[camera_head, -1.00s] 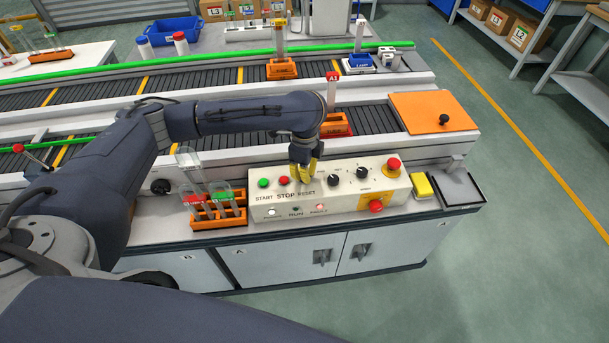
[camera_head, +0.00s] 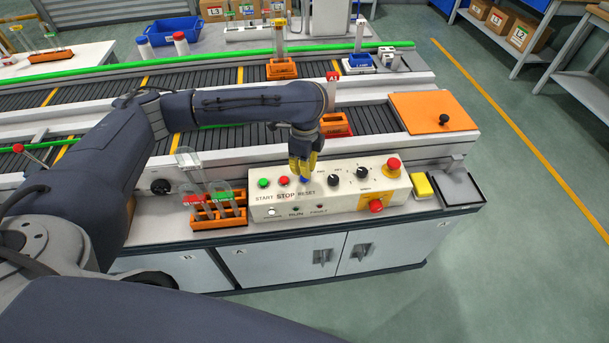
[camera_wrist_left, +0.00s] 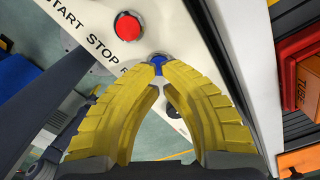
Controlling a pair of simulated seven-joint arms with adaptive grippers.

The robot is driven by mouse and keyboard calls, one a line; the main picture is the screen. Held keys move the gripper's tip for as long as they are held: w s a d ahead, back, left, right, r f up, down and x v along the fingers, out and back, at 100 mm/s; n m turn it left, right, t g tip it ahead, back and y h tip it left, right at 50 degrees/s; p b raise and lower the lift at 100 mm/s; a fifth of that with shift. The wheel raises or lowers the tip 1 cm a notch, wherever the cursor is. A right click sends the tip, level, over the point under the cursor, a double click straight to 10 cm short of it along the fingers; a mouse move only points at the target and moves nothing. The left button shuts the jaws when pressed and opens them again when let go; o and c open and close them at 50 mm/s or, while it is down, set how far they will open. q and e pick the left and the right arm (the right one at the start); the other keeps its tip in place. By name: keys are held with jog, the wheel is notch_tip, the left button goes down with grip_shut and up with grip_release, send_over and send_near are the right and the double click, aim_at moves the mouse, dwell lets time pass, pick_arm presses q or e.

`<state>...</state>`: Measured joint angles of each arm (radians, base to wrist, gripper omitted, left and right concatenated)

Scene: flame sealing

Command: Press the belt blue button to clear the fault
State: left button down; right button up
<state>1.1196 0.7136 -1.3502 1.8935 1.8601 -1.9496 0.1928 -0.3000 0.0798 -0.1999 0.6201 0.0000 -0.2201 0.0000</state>
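The blue button (camera_head: 304,180) sits above the RESET label on the white control panel (camera_head: 340,204), right of the red stop button (camera_head: 283,181). The blue button also shows in the left wrist view (camera_wrist_left: 157,59), partly covered by my fingertips. My left gripper (camera_head: 304,170) points down over it. Its yellow fingers meet at the tips, with nothing held between them. The tips look just above the button; exact contact is hard to tell. The fault lamp (camera_head: 320,207) looks dark red and unlit. My right gripper is not in view.
A green start button (camera_head: 263,183), black knobs (camera_head: 362,173) and red emergency buttons (camera_head: 393,166) share the panel. An orange rack (camera_head: 218,213) with tubes stands left of it. The conveyor belt (camera_head: 375,119) runs behind. A yellow block (camera_head: 421,186) lies to the right.

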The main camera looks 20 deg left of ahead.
pick_arm(q)
jog(key=shift+r, duration=2.45)
